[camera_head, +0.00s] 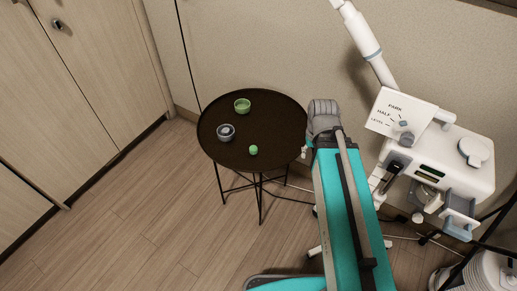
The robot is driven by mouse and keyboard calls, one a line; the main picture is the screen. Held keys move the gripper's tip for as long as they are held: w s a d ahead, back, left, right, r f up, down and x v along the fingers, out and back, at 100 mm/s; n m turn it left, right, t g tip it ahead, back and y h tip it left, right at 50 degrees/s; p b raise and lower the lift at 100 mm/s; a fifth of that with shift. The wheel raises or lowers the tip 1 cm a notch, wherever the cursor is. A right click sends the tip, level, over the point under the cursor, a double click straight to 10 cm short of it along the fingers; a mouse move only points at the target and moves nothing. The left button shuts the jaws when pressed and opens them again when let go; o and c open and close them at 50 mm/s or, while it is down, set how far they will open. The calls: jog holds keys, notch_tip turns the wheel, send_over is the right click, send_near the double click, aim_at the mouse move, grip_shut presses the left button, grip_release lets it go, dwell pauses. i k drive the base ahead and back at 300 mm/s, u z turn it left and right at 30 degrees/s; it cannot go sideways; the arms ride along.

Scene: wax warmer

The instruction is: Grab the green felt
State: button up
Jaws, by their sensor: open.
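A small round bright green thing (253,150), which looks like the green felt, lies on the front right part of the round dark table (225,163). A green bowl (242,105) stands at the back of the same table; its contents are too small to tell. My teal arm reaches up from the bottom of the view, right of the table. My gripper (304,151) shows only as small pale parts by the table's right edge, mostly hidden by the arm. It is open, to the right of the green thing and apart from it.
A grey bowl (226,132) with a dark ring stands at the table's left. A white machine (440,160) with a labelled panel stands right of my arm. Wooden cabinet doors (80,80) are at left. The floor in front of the table is clear.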

aim_at(253, 149)
jog(key=z, duration=0.05)
jog(key=k, duration=1.45)
jog(key=u, duration=0.8)
jog(key=i, duration=1)
jog(key=z, duration=0.05)
